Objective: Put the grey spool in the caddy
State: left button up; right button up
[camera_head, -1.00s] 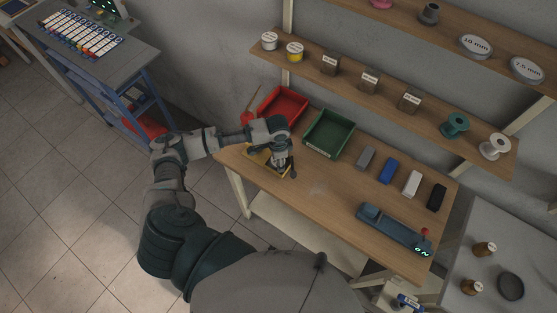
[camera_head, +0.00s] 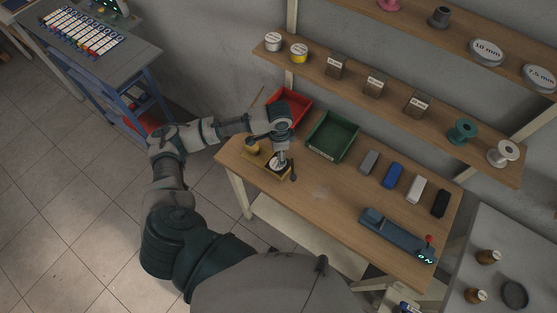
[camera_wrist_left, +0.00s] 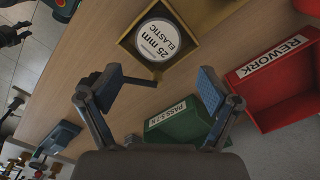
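The yellow caddy (camera_head: 262,169) sits at the left end of the wooden table, and its wall shows in the left wrist view (camera_wrist_left: 187,56). A round spool (camera_wrist_left: 158,40) labelled "25 mm ELASTIC", white-topped with a greyish rim, lies face up in a caddy compartment. I cannot tell whether it is the grey spool. My left gripper (camera_wrist_left: 155,88) is open, its blue-padded fingers wide apart with nothing between them. In the head view the left gripper (camera_head: 283,166) is over the caddy. A dark grey spool-like piece (camera_head: 440,17) stands on the upper shelf.
A red REWORK bin (camera_head: 291,105) and a green PASS bin (camera_head: 330,137) stand behind the caddy. Several blocks and a blue-grey device (camera_head: 398,236) are to the right. Shelves (camera_head: 390,97) hang above. The table middle is clear.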

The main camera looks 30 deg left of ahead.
pick_arm(q)
jog(key=r, duration=0.5)
jog(key=shift+d+r, duration=0.3)
jog(key=shift+r, duration=0.05)
jog(key=shift+a, duration=0.25)
